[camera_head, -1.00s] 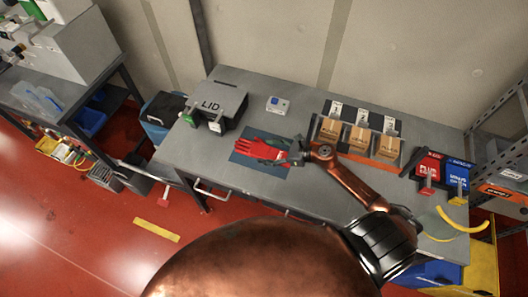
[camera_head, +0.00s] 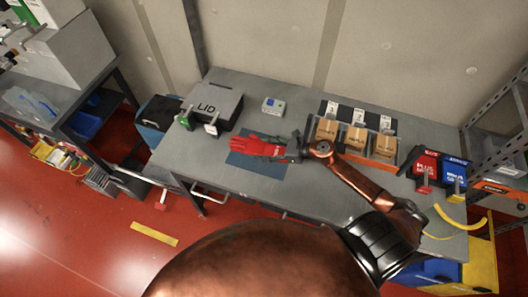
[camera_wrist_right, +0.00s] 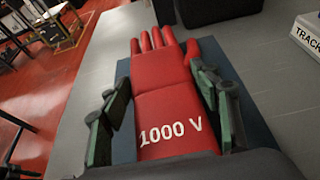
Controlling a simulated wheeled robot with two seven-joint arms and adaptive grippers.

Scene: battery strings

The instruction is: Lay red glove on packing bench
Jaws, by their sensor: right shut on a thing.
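The red glove (camera_head: 252,145) is over the blue mat (camera_head: 262,168) on the grey packing bench (camera_head: 240,187). In the right wrist view the red glove (camera_wrist_right: 168,95) points its fingers away from me and shows "1000 V" on its cuff. My right gripper (camera_head: 282,152) is shut on the cuff, with one finger on each side; it also shows in the right wrist view (camera_wrist_right: 160,115). I cannot tell whether the glove touches the mat or hangs just above it. My left gripper is not in view.
A grey box marked LID (camera_head: 213,103) stands at the bench's back left, beside a small device with a blue button (camera_head: 273,106). Cardboard boxes (camera_head: 355,141) stand in a tray to the right, then red (camera_head: 424,165) and blue (camera_head: 455,177) holders. The bench front left is clear.

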